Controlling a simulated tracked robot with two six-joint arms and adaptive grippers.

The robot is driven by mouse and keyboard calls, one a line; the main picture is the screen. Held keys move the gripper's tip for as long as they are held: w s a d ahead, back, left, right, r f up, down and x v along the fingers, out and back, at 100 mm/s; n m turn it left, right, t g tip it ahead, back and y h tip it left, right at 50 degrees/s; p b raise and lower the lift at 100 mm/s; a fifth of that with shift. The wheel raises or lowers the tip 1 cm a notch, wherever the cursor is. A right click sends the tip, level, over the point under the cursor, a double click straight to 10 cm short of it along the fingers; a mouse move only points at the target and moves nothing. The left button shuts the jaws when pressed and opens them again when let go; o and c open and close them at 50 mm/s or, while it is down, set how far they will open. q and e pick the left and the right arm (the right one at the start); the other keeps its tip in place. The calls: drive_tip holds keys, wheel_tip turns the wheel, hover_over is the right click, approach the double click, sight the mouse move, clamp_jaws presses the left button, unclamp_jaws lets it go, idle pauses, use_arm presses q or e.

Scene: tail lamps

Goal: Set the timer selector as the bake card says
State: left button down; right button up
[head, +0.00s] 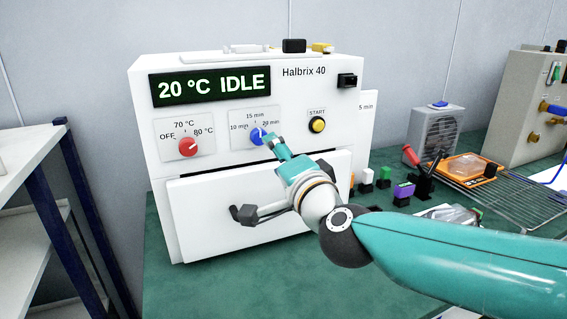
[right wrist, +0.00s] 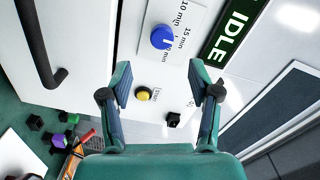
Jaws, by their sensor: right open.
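The blue timer selector (head: 256,137) is on the white oven's front, under labels 10 min, 15 min and 20 min. It also shows in the right wrist view (right wrist: 163,38), beyond my fingertips. Its pointer is too small to read surely. My right gripper (head: 270,141) is at the selector in the head view, covering part of it. In the right wrist view the gripper (right wrist: 160,76) is open, fingers apart, with nothing between the tips. A white card (head: 367,107) is mostly hidden behind the oven's right side; only "5 min" shows. My left gripper is not in view.
The oven display (head: 211,87) reads 20 °C IDLE. A red knob (head: 188,147) is left of the selector and a yellow START button (head: 317,125) is right of it. The drawer handle (head: 246,213) sticks out below. Tools and a wire rack (head: 515,205) lie right.

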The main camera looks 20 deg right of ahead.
drive_tip(key=shift+s, duration=1.2)
drive_tip(key=shift+d, duration=0.1)
